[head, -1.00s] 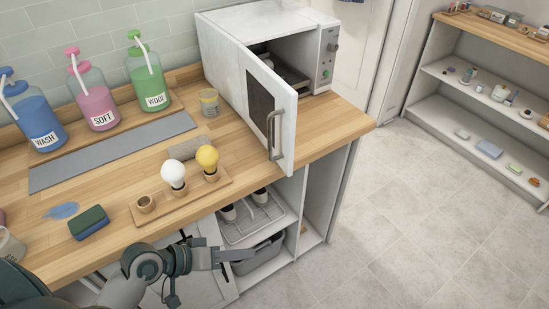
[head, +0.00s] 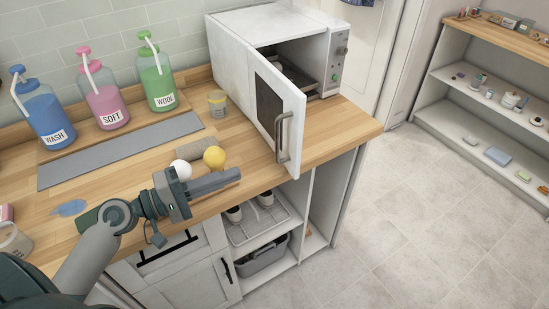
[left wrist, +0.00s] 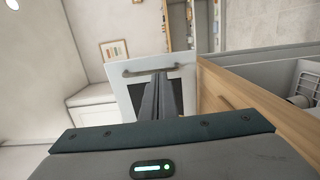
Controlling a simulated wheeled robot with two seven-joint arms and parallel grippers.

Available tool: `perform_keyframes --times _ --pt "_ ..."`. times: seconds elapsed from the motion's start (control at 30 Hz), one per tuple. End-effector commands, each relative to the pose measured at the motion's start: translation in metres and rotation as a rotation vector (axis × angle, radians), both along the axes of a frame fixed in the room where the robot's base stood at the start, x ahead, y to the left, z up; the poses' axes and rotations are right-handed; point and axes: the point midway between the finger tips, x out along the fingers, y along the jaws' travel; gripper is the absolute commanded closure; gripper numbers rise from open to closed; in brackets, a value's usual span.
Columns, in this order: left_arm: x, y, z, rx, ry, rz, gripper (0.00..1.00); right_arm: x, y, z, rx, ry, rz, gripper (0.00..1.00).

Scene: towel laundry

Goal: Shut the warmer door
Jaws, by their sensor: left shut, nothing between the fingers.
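The white warmer (head: 270,50) stands on the wooden counter with its door (head: 272,105) swung open toward the front. The door has a dark window and a grey bar handle (head: 283,138). Part of a rack shows inside the warmer. My left gripper (head: 238,175) is shut and empty, in front of the counter edge, to the left of and below the door handle, apart from it. In the left wrist view the shut fingers (left wrist: 160,95) point toward the door (left wrist: 188,85) and its handle (left wrist: 150,68). My right gripper is not in view.
Two bulbs, one white (head: 181,170) and one yellow (head: 214,157), stand close behind my left gripper. Labelled bottles (head: 158,82) stand farther left. An open shelf with a grey bin (head: 264,256) is below.

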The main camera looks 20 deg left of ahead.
Motion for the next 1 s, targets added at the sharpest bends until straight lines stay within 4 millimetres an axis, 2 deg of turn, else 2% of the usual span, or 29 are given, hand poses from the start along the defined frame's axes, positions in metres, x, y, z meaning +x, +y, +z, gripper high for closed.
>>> perform_keyframes --times 0.27,0.5,0.8,1.0 --pt "0.01 -0.009 0.003 -0.001 -0.001 0.0 1.0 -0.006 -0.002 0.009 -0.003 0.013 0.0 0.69" --pt "0.035 -0.032 0.005 -0.002 -0.001 -0.001 1.0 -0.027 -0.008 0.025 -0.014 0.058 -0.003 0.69" --pt "0.075 -0.069 0.005 -0.002 -0.001 -0.001 1.0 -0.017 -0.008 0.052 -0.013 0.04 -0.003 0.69" --pt "0.094 -0.086 0.003 0.0 0.001 0.0 1.0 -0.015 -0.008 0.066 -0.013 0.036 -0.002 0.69"
